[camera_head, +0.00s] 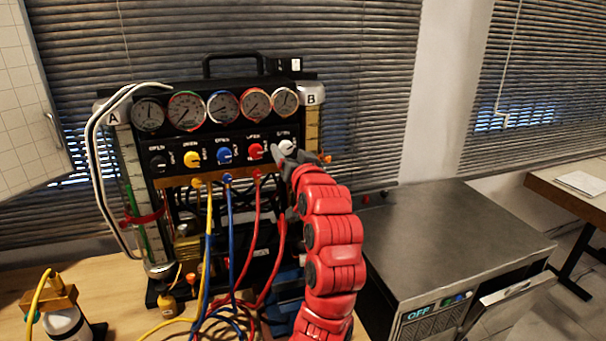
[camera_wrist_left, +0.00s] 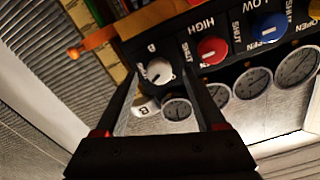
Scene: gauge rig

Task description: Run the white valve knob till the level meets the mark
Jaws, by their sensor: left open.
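The white valve knob (camera_head: 287,148) is at the right end of the row of knobs on the black gauge panel. My left gripper (camera_head: 284,158) is at this knob and partly covers it in the head view. In the left wrist view the white knob (camera_wrist_left: 158,71) sits between the tips of my open left gripper (camera_wrist_left: 160,76), with no clear contact on either side. Tube A (camera_head: 128,165) stands at the left, with green inside and a red band (camera_head: 145,217) around it. Tube B (camera_head: 312,125) at the right looks amber, with an orange clamp (camera_wrist_left: 92,42); its level is unclear. My right gripper is out of view.
Red (camera_head: 256,151), blue (camera_head: 225,155), yellow (camera_head: 191,159) and black knobs line the panel to the left, under several round gauges. Coloured hoses hang in front. A bottle (camera_head: 68,325) stands front left. A grey metal cabinet (camera_head: 450,230) is at the right.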

